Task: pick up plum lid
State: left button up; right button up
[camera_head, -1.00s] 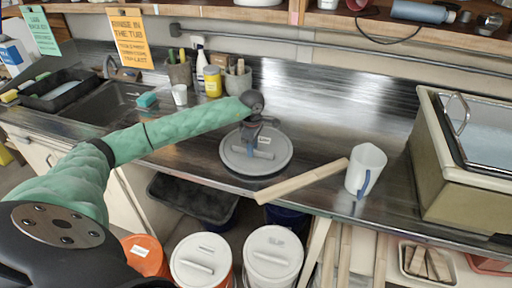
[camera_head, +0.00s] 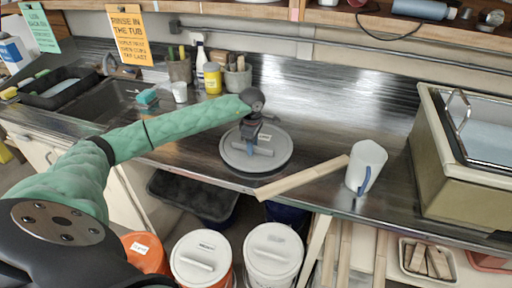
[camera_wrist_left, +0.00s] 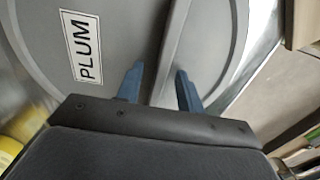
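The plum lid (camera_head: 280,162) is a round grey lid with a raised bar handle (camera_head: 264,152), lying on the metal counter near its front edge. The left wrist view shows its white label reading PLUM (camera_wrist_left: 82,47) and the grey handle (camera_wrist_left: 182,45) close up. My left gripper (camera_head: 251,151) is over the lid at the handle. In the left wrist view its two blue fingers (camera_wrist_left: 159,76) are apart, one on each side of the handle, with a gap visible on the left. My right gripper is not in view.
A wooden stick (camera_head: 302,178) and a white pitcher (camera_head: 366,165) are right of the lid. A large beige box-like unit (camera_head: 455,175) stands farther right. Cups and a yellow jar (camera_head: 213,80) are behind. Lidded buckets (camera_head: 272,252) stand below the counter front.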

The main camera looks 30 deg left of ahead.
pick_arm(q)
jog(key=shift+f, duration=0.1)
grip_shut()
dwell(0.5)
